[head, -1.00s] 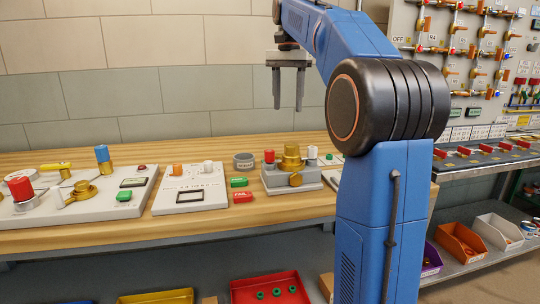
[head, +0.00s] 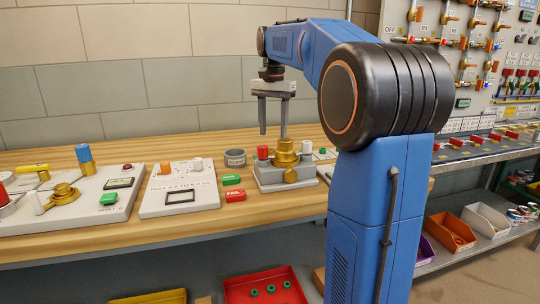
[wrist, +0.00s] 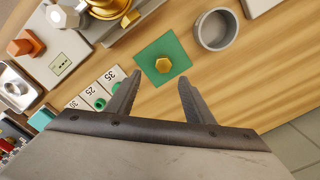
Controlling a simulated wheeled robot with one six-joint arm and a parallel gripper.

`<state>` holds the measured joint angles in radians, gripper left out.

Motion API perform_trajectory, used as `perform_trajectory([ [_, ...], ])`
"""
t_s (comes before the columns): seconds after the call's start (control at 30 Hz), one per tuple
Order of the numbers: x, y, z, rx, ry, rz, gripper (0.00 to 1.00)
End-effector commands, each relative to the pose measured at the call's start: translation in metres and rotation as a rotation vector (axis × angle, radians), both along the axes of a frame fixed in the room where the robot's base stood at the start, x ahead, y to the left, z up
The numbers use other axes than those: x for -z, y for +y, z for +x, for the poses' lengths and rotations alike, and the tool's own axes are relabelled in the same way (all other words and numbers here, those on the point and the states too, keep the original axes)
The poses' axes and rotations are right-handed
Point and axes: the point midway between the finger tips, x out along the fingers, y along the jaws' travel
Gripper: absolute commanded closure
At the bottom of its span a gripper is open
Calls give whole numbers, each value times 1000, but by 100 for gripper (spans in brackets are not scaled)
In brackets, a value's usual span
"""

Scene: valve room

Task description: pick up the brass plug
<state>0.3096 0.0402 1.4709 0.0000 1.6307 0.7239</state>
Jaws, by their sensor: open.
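The brass plug (wrist: 163,65) shows in the wrist view as a small hexagonal brass head on a green square mat (wrist: 148,54) on the wooden bench. In the head view I cannot make it out; the valve fixture seems to hide it. My gripper (head: 273,130) points down over the back of the bench, behind the fixture. In the wrist view my gripper (wrist: 161,77) is open and empty, and the plug appears between and just beyond its fingertips. I cannot tell the exact height above it.
The grey fixture with a brass valve (head: 286,168) stands close in front. Number cards (wrist: 100,92) lie on the other side. Control panels (head: 180,188) fill the bench's left.

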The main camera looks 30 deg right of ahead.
Motion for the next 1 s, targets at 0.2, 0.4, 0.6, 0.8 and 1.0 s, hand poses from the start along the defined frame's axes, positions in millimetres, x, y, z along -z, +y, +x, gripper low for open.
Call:
perform_trajectory([
  [0.2, 12, 1, 0, 0, 1, 0, 52],
  [0.4, 35, 10, 0, -2, 1, 0, 52],
  [0.6, 57, 11, 0, 0, 0, 0, 52],
  [0.8, 61, 11, 1, 0, -1, 0, 52],
  [1.0, 61, 11, 1, 0, -1, 0, 74],
])
